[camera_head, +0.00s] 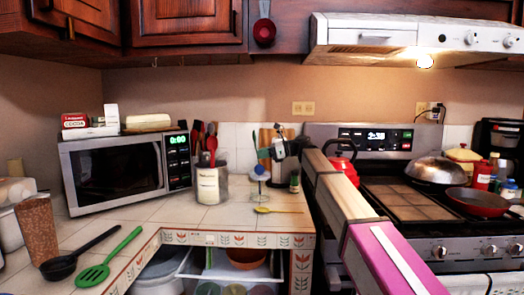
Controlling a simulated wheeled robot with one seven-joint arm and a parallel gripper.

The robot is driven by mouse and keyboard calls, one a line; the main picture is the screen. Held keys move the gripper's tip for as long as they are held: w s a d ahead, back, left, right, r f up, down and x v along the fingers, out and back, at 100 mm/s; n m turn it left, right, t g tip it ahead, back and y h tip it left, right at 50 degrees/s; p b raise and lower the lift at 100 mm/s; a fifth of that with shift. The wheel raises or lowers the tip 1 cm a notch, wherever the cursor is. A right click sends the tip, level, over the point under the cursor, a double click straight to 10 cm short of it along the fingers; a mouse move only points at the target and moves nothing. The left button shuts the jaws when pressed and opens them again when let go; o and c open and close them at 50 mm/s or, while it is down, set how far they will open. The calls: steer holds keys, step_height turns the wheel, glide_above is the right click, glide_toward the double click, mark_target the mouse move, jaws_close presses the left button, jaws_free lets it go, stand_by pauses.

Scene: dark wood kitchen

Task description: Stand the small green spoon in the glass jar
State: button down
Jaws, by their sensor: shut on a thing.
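My gripper (272,151) is shut on the small green spoon (263,154), which shows as a blue-green piece at the fingertips above the counter. The spoon is small in view and part of it is hidden at the jaws. The glass jar (223,188) appears to be the clear container on the counter to the left, with a pale shape and red and dark utensils in or behind it. I cannot tell which. The spoon is to the right of this jar and higher than its rim, apart from it.
A small clear vessel with blue (259,170) stands below my gripper. A yellow spoon (264,210) lies on the tiled counter. A microwave (115,172) is left of the jar. A green slotted spatula (108,259) and black ladle (75,259) lie front left. The stove is right.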

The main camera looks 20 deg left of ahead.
steer(key=shift+d+f, duration=0.15)
steer(key=shift+f, duration=1.25)
steer(key=shift+d+f, duration=0.1)
steer(key=shift+f, duration=1.25)
steer(key=c, duration=1.2)
jaws_free()
steer(key=shift+o, duration=0.2)
steer(key=v, duration=1.1)
steer(key=shift+a, duration=0.1)
